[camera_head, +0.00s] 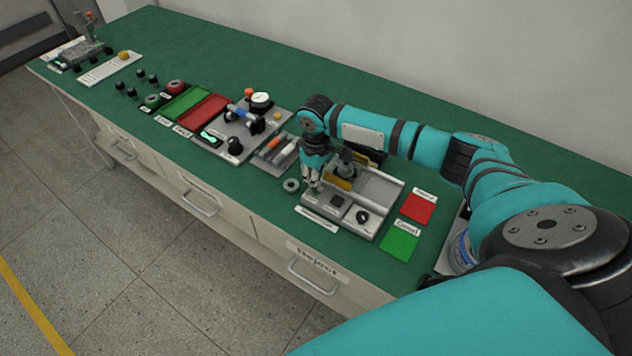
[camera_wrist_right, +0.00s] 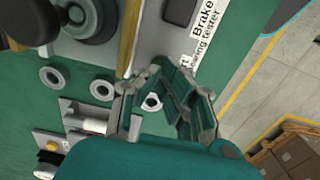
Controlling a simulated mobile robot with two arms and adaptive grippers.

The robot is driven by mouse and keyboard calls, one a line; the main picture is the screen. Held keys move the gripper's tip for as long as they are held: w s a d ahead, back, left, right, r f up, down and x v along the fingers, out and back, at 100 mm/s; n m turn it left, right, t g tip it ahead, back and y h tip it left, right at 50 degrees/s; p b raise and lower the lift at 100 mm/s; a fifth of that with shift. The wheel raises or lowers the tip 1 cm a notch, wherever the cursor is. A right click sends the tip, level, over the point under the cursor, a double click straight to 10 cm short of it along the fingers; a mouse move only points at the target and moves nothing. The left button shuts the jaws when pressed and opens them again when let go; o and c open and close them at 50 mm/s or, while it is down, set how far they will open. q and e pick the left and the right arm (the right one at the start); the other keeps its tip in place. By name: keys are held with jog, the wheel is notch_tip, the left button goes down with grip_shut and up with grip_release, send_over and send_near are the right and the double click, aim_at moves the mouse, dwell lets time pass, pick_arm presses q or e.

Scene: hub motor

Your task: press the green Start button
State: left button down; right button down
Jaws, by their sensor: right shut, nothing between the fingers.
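My right gripper (camera_head: 312,188) is shut and empty, pointing down at the front left corner of the grey brake tester panel (camera_head: 352,218). In the right wrist view its fingertips (camera_wrist_right: 158,74) are at the panel's edge, beside a white label (camera_wrist_right: 203,32) reading "Brake" and a partly covered smaller label. I cannot make out the green Start button; the fingers cover that corner. Whether the tips touch the panel or hover just above it, I cannot tell. My left gripper is not in view.
Another fixture (camera_head: 237,128) stands to the left.

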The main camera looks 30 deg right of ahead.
jog(key=shift+f+b, duration=0.3)
jog(key=shift+f, duration=0.6)
jog(key=shift+r, duration=0.1)
notch_tip(320, 180, up, 7)
jog(key=p, duration=0.8)
notch_tip(320, 180, up, 7)
jog(key=p, duration=0.7)
